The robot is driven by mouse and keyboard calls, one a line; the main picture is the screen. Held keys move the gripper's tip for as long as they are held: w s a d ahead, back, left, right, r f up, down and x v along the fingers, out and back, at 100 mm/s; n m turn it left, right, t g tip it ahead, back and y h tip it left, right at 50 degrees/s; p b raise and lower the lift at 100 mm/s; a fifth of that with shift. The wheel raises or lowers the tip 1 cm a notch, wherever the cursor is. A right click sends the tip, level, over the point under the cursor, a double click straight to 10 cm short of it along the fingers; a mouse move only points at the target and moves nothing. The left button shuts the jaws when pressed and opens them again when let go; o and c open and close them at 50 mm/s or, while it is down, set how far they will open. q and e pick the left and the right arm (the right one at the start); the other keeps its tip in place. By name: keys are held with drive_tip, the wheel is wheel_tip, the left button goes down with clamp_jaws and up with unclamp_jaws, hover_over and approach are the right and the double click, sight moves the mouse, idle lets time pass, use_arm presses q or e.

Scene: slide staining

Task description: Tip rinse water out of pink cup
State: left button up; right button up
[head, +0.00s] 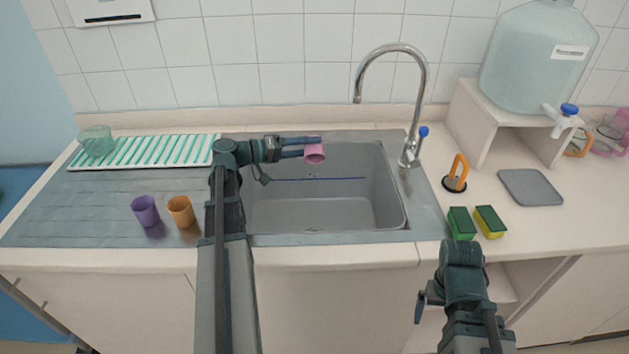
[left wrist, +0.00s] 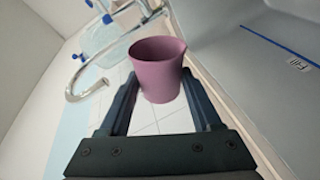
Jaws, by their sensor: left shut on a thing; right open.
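The pink cup (head: 315,154) is held over the sink (head: 330,215), near its back edge. My left gripper (head: 303,148) is shut on it. In the head view the cup is tilted, with its mouth toward the lower right. In the left wrist view the pink cup (left wrist: 158,70) sits between the two fingers of my left gripper (left wrist: 160,100). No water can be made out in the cup or falling from it. My right gripper (head: 422,303) is low in front of the counter, open and empty.
A purple cup (head: 146,210) and an orange cup (head: 181,210) stand left of the sink. The faucet (head: 418,90) rises behind the sink. Sponges (head: 461,223) and a water container (head: 535,55) are right.

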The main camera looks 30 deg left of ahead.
use_arm(q)
drive_tip(key=shift+s+d+r+m+t+b, duration=0.1)
drive_tip(key=shift+s+d+m+t+b, duration=0.15)
drive_tip(key=shift+m, duration=0.4)
drive_tip(key=shift+s+d+r+m+t+b, duration=0.15)
drive_tip(key=shift+s+m+b, duration=0.15)
drive_tip(key=shift+m, duration=0.35)
idle(0.5)
drive_tip(key=shift+s+d+m+t+h+b, duration=0.15)
drive_tip(key=shift+s+m+h+b, duration=0.25)
drive_tip(key=shift+m, duration=0.35)
drive_tip(key=shift+s+d+m+t+h+b, duration=0.15)
drive_tip(key=shift+m+b, duration=0.35)
drive_tip(key=shift+m, duration=0.25)
idle(0.7)
idle(0.8)
